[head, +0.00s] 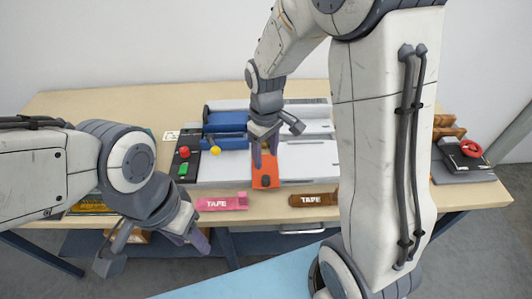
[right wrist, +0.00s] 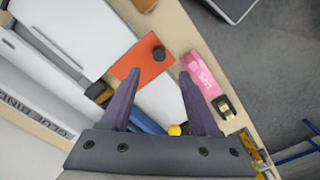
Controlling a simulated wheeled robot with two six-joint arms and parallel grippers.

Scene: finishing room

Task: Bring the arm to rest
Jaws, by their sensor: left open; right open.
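My right gripper (head: 264,158) hangs fingers down over the glue binder on the table. Its two purple fingers are apart with nothing between them, as the right wrist view (right wrist: 160,88) also shows. An orange plate with a black knob (head: 265,181) lies just below the right fingertips; it also shows in the right wrist view (right wrist: 146,66). I cannot tell the exact gap between them. My left gripper (head: 198,241) is low at the left, in front of the table's front edge, and looks empty. Its fingers are partly hidden.
The glue binder (head: 305,160) has a blue clamp and red and green buttons. A pink tape dispenser (head: 222,203) and a brown one (head: 313,200) lie along the front edge. A device with a red wheel (head: 466,158) stands at the right. The table's back left (head: 90,105) is clear.

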